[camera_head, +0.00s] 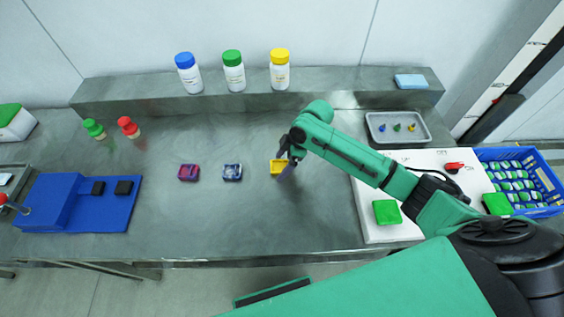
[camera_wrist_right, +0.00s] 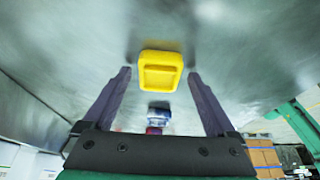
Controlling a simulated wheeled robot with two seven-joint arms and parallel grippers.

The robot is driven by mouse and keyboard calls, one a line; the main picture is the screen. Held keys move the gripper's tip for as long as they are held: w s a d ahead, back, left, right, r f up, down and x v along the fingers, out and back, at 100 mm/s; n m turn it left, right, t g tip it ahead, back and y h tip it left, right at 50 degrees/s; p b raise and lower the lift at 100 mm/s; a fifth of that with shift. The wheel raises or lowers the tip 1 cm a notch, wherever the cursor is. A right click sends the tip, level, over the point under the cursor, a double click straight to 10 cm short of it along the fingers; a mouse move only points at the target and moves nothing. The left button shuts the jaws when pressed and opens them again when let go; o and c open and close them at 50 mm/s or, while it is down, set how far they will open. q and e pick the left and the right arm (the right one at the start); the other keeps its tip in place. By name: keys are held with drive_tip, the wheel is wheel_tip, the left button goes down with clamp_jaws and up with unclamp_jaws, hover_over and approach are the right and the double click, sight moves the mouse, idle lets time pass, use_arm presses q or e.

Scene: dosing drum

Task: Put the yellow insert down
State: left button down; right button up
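The yellow insert (camera_head: 276,167) rests on the grey metal table, right of the blue insert (camera_head: 232,172) and the purple-red insert (camera_head: 188,172). My right gripper (camera_head: 286,168) is low over the table at the yellow insert and partly covers its right side. In the right wrist view the yellow insert (camera_wrist_right: 160,71) lies between and slightly beyond the fingertips of my right gripper (camera_wrist_right: 160,75). The two fingers are spread, with a gap on each side of the insert. My left gripper is not in view.
Three white bottles with blue, green and yellow caps (camera_head: 280,69) stand on the back shelf (camera_head: 330,99). A grey tray (camera_head: 424,137) and a white panel (camera_head: 366,219) are at right. A blue fixture (camera_head: 60,217) is at left. The table's front middle is clear.

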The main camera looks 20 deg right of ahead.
drive_tip(key=shift+r, duration=0.15)
drive_tip(key=b+v, duration=0.1)
drive_tip(key=v, duration=1.1)
drive_tip(key=shift+d, duration=0.1)
